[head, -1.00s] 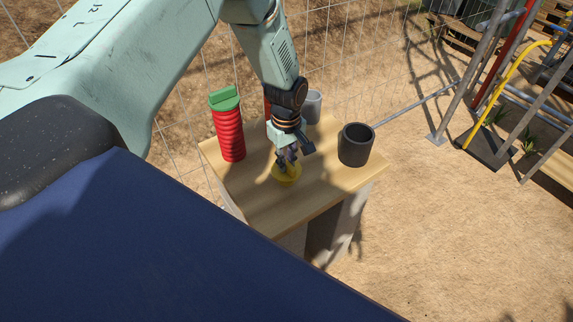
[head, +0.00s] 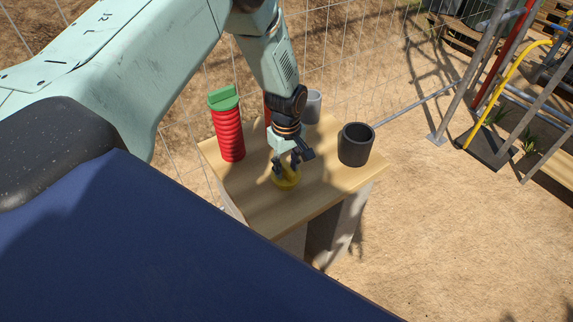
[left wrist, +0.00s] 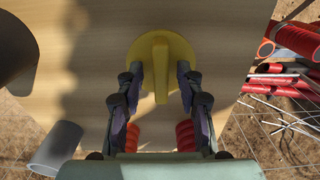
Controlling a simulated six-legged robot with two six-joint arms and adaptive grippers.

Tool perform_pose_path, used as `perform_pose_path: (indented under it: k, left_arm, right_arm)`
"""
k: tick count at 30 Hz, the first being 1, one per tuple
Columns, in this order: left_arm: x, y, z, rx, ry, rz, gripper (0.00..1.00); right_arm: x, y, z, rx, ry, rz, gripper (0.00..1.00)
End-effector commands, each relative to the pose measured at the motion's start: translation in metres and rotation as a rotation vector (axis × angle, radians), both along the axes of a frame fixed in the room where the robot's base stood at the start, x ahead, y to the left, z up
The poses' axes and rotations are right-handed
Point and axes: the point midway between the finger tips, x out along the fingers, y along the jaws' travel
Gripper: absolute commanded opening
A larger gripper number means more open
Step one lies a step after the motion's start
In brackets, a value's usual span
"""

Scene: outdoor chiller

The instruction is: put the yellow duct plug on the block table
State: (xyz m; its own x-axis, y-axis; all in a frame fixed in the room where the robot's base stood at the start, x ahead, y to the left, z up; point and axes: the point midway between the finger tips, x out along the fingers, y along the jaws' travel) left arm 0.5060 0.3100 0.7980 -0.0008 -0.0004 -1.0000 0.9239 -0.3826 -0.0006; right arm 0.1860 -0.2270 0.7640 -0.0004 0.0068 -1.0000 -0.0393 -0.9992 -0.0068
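The yellow duct plug (head: 287,183) rests on the wooden top of the block table (head: 270,215), near its middle. In the left wrist view the plug (left wrist: 158,46) is a round disc with a raised bar handle across it. My left gripper (head: 288,172) is over the plug, pointing down. In the left wrist view its two fingers (left wrist: 160,72) stand either side of the bar, with a visible gap on each side, so it is open. It hides part of the plug in the head view. My right gripper is not in view.
On the table, a red ribbed duct with a green cap (head: 228,125) stands at left, a dark grey cup-like cylinder (head: 355,146) at right, and a lighter grey cylinder (head: 312,106) behind. Another red piece is mostly hidden behind my arm. A wire fence (head: 345,50) stands behind. The table's front is clear.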

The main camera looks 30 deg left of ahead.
Motion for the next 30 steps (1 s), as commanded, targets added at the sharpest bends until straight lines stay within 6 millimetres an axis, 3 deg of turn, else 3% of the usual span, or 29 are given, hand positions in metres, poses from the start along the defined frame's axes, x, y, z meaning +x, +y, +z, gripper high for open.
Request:
perform_pose_path:
  k: [7, 21, 30]
  left_arm:
    - [0.001, 0.0, 0.018, -0.001, -0.002, 0.001, 0.37]
    - [0.0, 0.0, 0.107, -0.001, -0.002, 0.001, 0.37]
    - [0.0, 0.0, 0.124, 0.0, 0.0, 0.0, 0.37]
  right_arm:
    - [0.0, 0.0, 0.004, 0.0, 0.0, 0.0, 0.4]
    - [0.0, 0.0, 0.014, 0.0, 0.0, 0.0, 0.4]
    - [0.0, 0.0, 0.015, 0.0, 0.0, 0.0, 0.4]
